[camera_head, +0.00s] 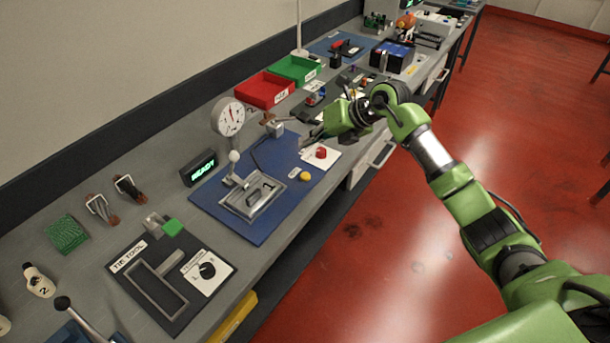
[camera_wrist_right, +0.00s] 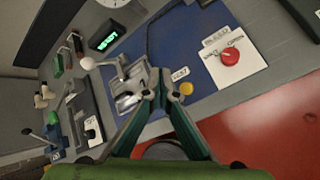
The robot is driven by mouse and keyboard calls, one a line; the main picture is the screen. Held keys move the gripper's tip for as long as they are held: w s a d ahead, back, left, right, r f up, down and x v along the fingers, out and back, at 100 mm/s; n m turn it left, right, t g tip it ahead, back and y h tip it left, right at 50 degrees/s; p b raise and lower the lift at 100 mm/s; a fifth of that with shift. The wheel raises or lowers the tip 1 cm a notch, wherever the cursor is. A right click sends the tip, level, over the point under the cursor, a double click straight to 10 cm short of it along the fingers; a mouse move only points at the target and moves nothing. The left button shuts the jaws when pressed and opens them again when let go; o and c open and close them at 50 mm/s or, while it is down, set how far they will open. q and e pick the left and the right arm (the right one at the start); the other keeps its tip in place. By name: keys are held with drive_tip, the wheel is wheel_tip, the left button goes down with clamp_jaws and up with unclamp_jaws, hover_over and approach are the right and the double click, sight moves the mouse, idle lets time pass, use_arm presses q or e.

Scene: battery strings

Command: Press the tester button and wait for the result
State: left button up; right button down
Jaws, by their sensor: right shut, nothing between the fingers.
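A yellow button (camera_head: 304,176) sits on the front part of the blue tester mat (camera_head: 222,213). In the right wrist view the yellow button (camera_wrist_right: 186,89) is just right of my fingertips. A small display (camera_head: 199,168) reads READY in green. A dial gauge (camera_head: 228,117) stands behind a metal fixture (camera_head: 253,196) on the mat. A red knob (camera_head: 321,153) sits on a white card, labelled SHUT and OPEN in the wrist view. My right gripper (camera_head: 308,139) is shut and empty, above the mat's right part; its fingertips (camera_wrist_right: 163,92) look apart from the button. My left gripper is out of view.
Red (camera_head: 264,91) and green (camera_head: 296,69) trays stand behind my right gripper. The red floor (camera_head: 420,220) right of the bench is clear apart from my arm.

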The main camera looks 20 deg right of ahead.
drive_tip(key=b, duration=0.6)
approach(301, 174)
drive_tip(key=w+a+f, duration=0.1)
drive_tip(key=w, duration=0.1)
drive_tip(key=w+a+f, duration=0.1)
drive_tip(key=w+a, duration=0.1)
drive_tip(key=shift+a+f, duration=0.2)
drive_tip(key=shift+a, duration=0.05)
drive_tip(key=shift+f, duration=0.3)
idle(0.4)
drive_tip(key=shift+f, duration=0.4)
drive_tip(key=shift+f+b, duration=0.6)
idle(0.5)
drive_tip(key=shift+s, duration=0.1)
drive_tip(key=shift+r+p, duration=0.75)
drive_tip(key=shift+r, duration=0.25)
